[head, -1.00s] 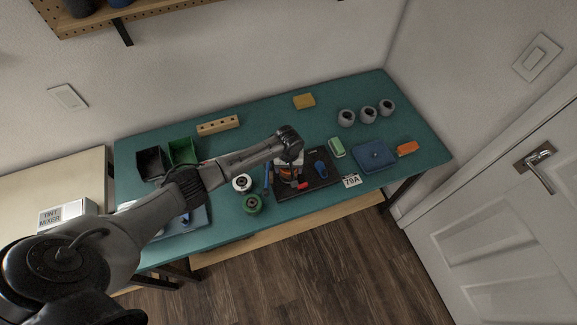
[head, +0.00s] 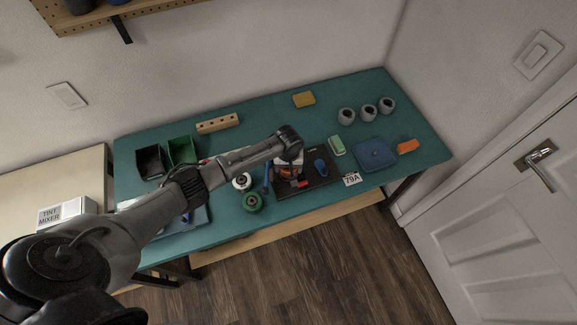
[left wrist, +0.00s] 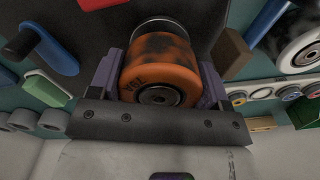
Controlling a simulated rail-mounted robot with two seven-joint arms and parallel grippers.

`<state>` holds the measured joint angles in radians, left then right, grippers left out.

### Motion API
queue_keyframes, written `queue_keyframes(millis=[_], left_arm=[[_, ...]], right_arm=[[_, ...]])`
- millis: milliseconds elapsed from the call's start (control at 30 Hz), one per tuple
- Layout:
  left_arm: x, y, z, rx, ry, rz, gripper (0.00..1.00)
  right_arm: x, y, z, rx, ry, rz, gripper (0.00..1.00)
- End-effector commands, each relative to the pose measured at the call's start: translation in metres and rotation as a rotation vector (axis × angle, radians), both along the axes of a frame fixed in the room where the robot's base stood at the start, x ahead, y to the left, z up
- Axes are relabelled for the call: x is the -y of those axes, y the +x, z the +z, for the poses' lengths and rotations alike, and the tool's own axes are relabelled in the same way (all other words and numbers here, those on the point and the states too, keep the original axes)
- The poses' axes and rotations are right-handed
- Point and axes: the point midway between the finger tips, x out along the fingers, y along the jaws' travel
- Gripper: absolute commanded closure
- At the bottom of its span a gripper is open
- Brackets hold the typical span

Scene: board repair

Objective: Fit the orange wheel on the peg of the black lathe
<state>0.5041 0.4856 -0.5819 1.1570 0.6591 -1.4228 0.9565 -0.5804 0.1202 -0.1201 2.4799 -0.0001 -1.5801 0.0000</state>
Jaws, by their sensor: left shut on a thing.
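The orange wheel (left wrist: 160,70), with dark patches and a metal hub, is between the two fingers of my left gripper (left wrist: 160,82) in the left wrist view. The gripper is shut on it. In the head view my left gripper (head: 289,168) is over the left part of the black lathe (head: 325,180), whose dark base lies flat on the bench. A metal rim shows just beyond the wheel in the wrist view. The peg is hidden behind the wheel, so I cannot tell whether the wheel is around it. My right gripper is not in view.
A blue knob (head: 320,166) and a red part (head: 302,184) are on the lathe.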

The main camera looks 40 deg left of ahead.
Motion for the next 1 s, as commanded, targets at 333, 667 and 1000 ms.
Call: queue_keyframes(millis=[333,667,1000], left_arm=[[0.0,0.0,-0.008,0.0,0.0,0.001,0.56],[0.0,0.0,-0.015,0.001,-0.001,0.0,0.56],[0.0,0.0,-0.015,0.001,-0.001,0.0,0.56]], right_arm=[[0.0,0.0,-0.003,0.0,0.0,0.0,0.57],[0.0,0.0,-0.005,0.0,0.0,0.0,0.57],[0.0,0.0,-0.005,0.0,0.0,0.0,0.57]])
